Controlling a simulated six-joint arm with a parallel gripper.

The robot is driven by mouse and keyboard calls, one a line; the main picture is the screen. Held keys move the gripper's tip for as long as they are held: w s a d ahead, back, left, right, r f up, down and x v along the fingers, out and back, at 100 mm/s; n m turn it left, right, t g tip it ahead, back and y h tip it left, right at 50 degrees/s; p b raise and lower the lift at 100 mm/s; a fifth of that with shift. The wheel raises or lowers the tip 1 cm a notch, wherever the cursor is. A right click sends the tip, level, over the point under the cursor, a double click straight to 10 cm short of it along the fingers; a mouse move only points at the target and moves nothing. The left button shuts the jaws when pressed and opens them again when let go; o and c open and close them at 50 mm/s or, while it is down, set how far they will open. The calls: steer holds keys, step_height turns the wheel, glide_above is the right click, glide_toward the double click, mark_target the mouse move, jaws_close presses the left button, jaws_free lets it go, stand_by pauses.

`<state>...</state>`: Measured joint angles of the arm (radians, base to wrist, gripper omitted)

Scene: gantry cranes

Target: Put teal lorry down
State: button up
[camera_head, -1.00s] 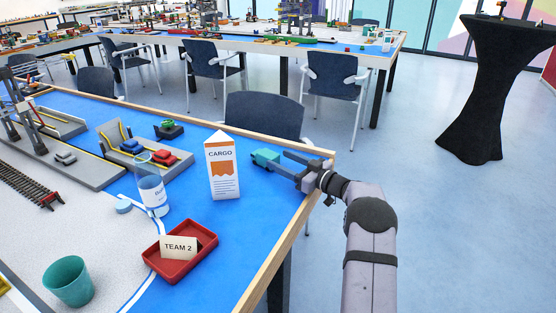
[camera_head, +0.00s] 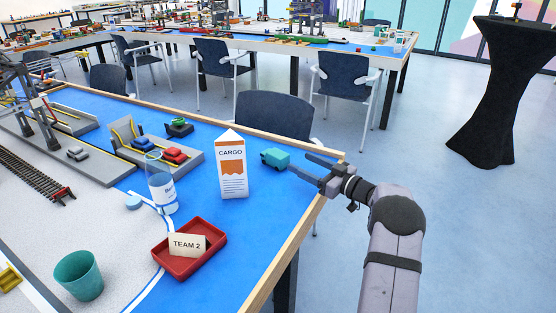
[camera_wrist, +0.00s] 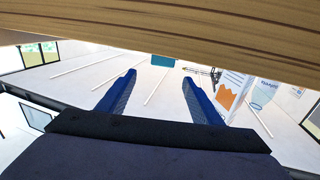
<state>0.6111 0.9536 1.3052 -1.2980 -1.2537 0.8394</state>
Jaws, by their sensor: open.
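The teal lorry (camera_head: 276,158) rests on the blue table top (camera_head: 250,203), to the right of the white cargo carton (camera_head: 232,182) and near the wooden rim. My gripper (camera_head: 299,165) is open and empty just right of the lorry, its fingers pointing at it with a small gap between. In the wrist view my two blue fingers (camera_wrist: 160,88) are spread apart, and a teal patch of the lorry (camera_wrist: 163,61) shows beyond them, partly cut off by the wooden edge.
The wooden table rim (camera_head: 305,222) runs under my arm. A red tray (camera_head: 207,260) with a TEAM 2 card, a clear glass (camera_head: 162,190) and a teal cup (camera_head: 79,275) stand left of the carton. Red and blue cars are on a grey platform at the back.

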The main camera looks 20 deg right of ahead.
step_height(320, 180, up, 5)
steer(key=m+b, duration=0.2)
steer(key=m, duration=3.4)
glide_toward(270, 150)
steer(key=shift+p+x, duration=0.7)
steer(key=shift+x, duration=3.15)
